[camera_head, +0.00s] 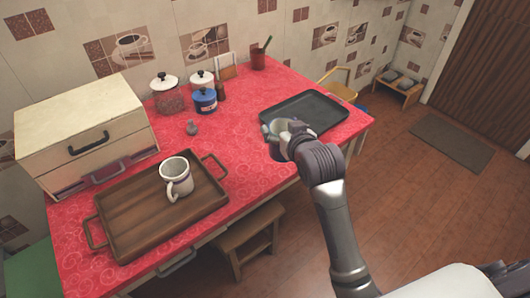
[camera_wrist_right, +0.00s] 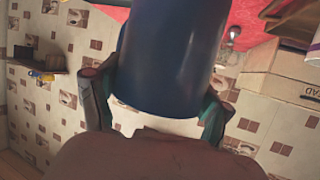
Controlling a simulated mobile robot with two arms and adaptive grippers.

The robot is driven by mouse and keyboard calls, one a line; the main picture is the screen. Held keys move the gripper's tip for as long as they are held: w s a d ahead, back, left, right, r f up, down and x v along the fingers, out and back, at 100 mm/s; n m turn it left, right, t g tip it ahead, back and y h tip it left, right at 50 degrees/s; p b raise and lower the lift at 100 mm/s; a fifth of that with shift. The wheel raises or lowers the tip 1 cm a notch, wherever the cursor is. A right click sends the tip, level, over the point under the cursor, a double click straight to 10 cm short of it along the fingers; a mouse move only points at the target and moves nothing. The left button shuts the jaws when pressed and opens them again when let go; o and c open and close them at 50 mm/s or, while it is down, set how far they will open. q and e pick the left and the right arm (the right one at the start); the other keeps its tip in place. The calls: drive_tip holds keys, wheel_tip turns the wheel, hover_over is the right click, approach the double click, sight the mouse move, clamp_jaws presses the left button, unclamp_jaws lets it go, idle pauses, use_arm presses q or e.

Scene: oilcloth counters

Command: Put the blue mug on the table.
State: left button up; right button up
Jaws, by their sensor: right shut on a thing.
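My right gripper (camera_head: 278,138) is over the near right edge of the table (camera_head: 235,143), which has a red patterned cloth. In the right wrist view its two fingers are closed on either side of the blue mug (camera_wrist_right: 170,60), which fills the upper middle. In the head view the gripper mostly hides the mug; a dark blue part (camera_head: 276,153) shows below the fingers. I cannot tell whether the mug touches the table. My left gripper is not in view.
A black tray (camera_head: 304,111) lies just beyond the gripper. A wooden tray (camera_head: 135,215) holds a white mug (camera_head: 177,178). Lidded jars (camera_head: 204,100) stand at the back, near a small grey shaker (camera_head: 191,128). A drawer box (camera_head: 85,125) is at left. The cloth's middle is clear.

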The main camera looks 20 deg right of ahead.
sight(275, 153)
drive_tip(key=shift+w+a+f+b, duration=0.1)
drive_tip(key=shift+w+a+f, duration=0.3)
drive_tip(key=shift+w+f, duration=1.45)
drive_tip(key=shift+w+a+f+b, duration=0.1)
drive_tip(key=shift+w+a+f, duration=0.25)
drive_tip(key=shift+w+f, duration=1.5)
drive_tip(key=shift+w+a+f+b, duration=0.1)
drive_tip(key=shift+w+a+f, duration=0.3)
drive_tip(key=shift+w+f, duration=1.4)
drive_tip(key=shift+w+r, duration=0.2)
drive_tip(key=shift+w, duration=0.05)
drive_tip(key=shift+f, duration=0.15)
drive_tip(key=o, duration=1.3)
drive_tip(key=shift+f, duration=0.1)
drive_tip(key=shift+r, duration=0.3)
drive_tip(key=v, duration=1.2)
drive_tip(key=shift+s+f+p, duration=0.1)
drive_tip(key=shift+f+p, duration=0.05)
drive_tip(key=shift+p, duration=0.2)
